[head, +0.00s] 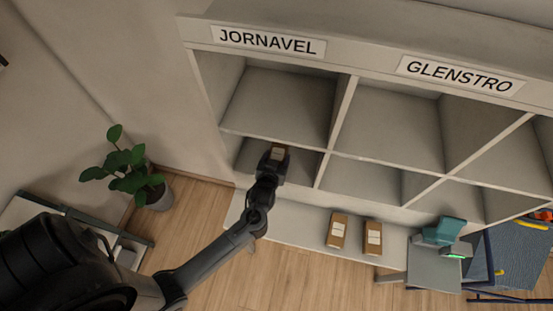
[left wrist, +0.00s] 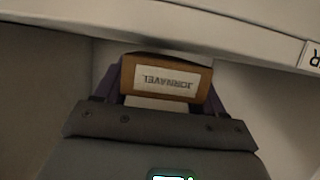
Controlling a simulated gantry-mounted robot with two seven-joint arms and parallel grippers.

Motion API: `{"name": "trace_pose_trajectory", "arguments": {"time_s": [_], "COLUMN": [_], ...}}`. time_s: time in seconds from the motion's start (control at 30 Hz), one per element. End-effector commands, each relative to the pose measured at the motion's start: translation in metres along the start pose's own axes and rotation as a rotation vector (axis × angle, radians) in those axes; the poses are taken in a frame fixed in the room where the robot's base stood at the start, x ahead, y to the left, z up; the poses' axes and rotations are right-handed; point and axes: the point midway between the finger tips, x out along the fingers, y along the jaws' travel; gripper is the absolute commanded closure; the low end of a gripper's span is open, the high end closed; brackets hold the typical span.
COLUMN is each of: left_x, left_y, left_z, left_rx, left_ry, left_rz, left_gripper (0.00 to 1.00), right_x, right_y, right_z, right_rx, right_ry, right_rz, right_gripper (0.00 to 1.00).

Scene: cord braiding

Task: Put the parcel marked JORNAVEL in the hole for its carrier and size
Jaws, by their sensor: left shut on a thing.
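The parcel marked JORNAVEL (head: 278,151) is a small brown box with a white label. My left gripper (head: 274,158) is shut on it, at the mouth of the lower hole in the JORNAVEL column. In the left wrist view the parcel (left wrist: 167,80) sits between the gripper's fingers (left wrist: 160,88), its label reading upside down. The JORNAVEL sign (head: 268,41) is above the left column of the shelf unit (head: 345,125). The upper hole (head: 283,98) in that column is empty. The lower hole (head: 250,157) is partly hidden by my gripper. My right gripper is not in view.
The GLENSTRO sign (head: 461,75) is over the column to the right, whose visible holes look empty. Two brown parcels (head: 338,230) (head: 373,238) lie on the ledge below. A teal device (head: 443,233) stands to their right. A potted plant (head: 130,170) is at the left.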

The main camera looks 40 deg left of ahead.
Motion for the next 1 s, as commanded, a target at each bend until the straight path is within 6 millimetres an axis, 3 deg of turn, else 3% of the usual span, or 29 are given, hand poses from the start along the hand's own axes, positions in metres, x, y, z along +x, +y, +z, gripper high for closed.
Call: {"name": "trace_pose_trajectory", "arguments": {"time_s": [0.5, 0.53, 0.7, 1.0], "left_x": [0.0044, 0.0044, 0.0041, 0.0035], "left_y": [0.0002, 0.0002, 0.0003, 0.0003], "left_z": [0.0101, 0.0103, 0.0096, 0.0082], "left_rx": [0.000, 0.000, 0.000, 0.000], "left_ry": [0.001, 0.001, 0.001, 0.001], "left_rz": [0.001, 0.001, 0.001, 0.001], "left_gripper": [0.65, 0.29, 0.05, 0.05], "right_x": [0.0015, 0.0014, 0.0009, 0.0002], "right_y": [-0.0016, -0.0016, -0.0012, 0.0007], "right_z": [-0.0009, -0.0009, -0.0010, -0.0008], "right_rx": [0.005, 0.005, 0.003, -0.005], "right_ry": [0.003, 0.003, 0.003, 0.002], "right_rz": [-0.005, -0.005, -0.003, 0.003], "right_gripper": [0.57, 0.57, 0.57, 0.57]}}
